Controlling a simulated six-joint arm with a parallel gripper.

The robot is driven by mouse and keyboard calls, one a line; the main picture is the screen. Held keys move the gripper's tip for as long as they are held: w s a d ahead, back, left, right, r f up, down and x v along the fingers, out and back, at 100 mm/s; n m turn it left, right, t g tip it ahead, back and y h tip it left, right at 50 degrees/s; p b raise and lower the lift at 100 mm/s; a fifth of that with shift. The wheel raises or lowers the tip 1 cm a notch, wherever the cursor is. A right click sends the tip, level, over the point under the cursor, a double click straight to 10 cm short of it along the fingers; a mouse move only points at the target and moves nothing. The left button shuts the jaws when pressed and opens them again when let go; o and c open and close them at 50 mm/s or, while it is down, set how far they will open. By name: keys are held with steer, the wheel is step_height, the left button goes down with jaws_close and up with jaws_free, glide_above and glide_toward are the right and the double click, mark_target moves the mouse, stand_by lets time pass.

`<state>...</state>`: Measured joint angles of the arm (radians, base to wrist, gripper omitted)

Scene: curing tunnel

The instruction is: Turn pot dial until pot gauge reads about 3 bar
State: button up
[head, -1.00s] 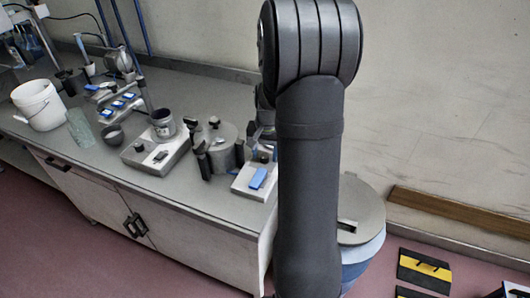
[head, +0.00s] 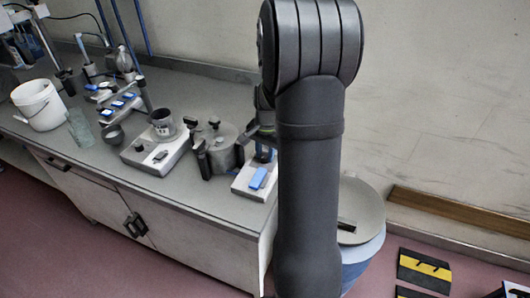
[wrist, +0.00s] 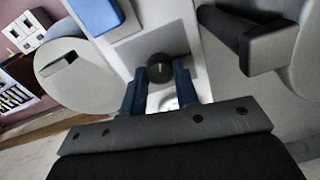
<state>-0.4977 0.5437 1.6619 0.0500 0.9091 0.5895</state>
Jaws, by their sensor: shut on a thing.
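The black dial (wrist: 160,68), which I take for the pot dial, stands on a pale control box (head: 240,190) with a blue block (head: 258,178), beside the grey lidded pot (head: 222,152). In the wrist view my gripper (wrist: 158,86) has its two blue fingers on either side of the dial, shut on it. A light line marks the dial's face. A bright white round patch (wrist: 168,103) shows between the fingers, partly hidden by the gripper; I cannot tell whether it is the gauge. No gauge reading is legible. In the head view my arm hides much of this area.
The pot's dark handle (wrist: 245,38) is close right of the fingers in the wrist view. A white bucket (head: 40,105) is at far left. A lidded bin (head: 360,212) stands beyond the bench end.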

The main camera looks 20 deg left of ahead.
steer(key=o, duration=1)
steer(key=r, duration=1.1)
steer(key=d+r, duration=0.1)
steer(key=r, duration=0.5)
steer(key=shift+r, duration=0.25)
steer(key=shift+f, duration=0.1)
steer(key=f, duration=1.1)
steer(key=a+f, duration=0.1)
steer(key=f, duration=0.5)
steer(key=shift+f, duration=0.15)
